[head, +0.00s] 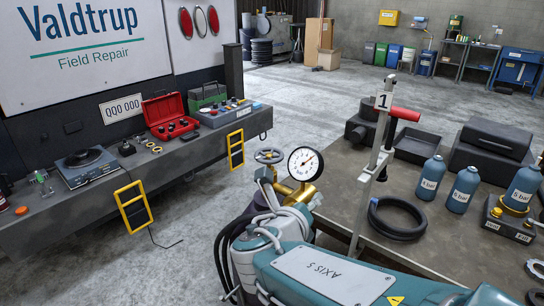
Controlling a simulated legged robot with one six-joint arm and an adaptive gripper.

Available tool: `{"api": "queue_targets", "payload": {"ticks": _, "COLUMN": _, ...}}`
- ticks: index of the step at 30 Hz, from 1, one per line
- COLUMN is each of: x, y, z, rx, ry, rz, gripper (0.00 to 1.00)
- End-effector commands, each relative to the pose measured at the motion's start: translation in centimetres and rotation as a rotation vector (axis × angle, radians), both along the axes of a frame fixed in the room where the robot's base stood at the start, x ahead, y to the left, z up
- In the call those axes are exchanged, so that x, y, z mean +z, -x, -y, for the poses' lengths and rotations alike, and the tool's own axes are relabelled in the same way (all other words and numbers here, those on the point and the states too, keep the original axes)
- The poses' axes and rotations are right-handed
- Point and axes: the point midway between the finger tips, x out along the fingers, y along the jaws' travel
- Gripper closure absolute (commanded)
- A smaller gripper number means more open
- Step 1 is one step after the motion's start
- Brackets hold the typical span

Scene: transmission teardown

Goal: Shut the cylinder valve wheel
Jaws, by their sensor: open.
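A grey spoked valve wheel (269,155) stands near the middle of the head view, level and just left of a round white pressure gauge (305,163). Brass fittings (301,193) sit below the gauge. The gauge needle points to the upper right. The cylinder body under the wheel is mostly hidden behind my teal arm and its cables. My arm crosses the lower middle of the picture. My gripper is not visible, and I cannot see its place relative to the wheel.
A grey workbench (340,220) at the right carries a post marked 1 (372,175), a black ring (398,217) and blue bottles (464,189). Another round wheel (535,269) shows at the right edge. A left bench holds a red case (168,112). Floor between benches is clear.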

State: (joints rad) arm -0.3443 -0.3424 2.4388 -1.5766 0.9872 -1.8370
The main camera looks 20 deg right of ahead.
Motion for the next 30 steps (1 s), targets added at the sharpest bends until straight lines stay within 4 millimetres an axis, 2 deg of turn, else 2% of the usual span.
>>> {"api": "queue_targets", "payload": {"ticks": 12, "x": 2.2, "y": -4.1, "z": -5.4, "rx": 0.32, "ry": 0.66, "rz": -0.192, "gripper": 0.46}}
{"api": "queue_targets", "payload": {"ticks": 18, "x": 2.7, "y": -5.0, "z": -7.5, "rx": 0.39, "ry": 0.858, "rz": -0.23, "gripper": 0.46}}
{"api": "queue_targets", "payload": {"ticks": 23, "x": 2.7, "y": -6.3, "z": -7.1, "rx": 0.39, "ry": 0.866, "rz": -0.234, "gripper": 0.46}}
{"api": "queue_targets", "payload": {"ticks": 30, "x": 2.7, "y": -10.3, "z": -5.2, "rx": 0.388, "ry": 0.863, "rz": -0.235, "gripper": 0.46}}
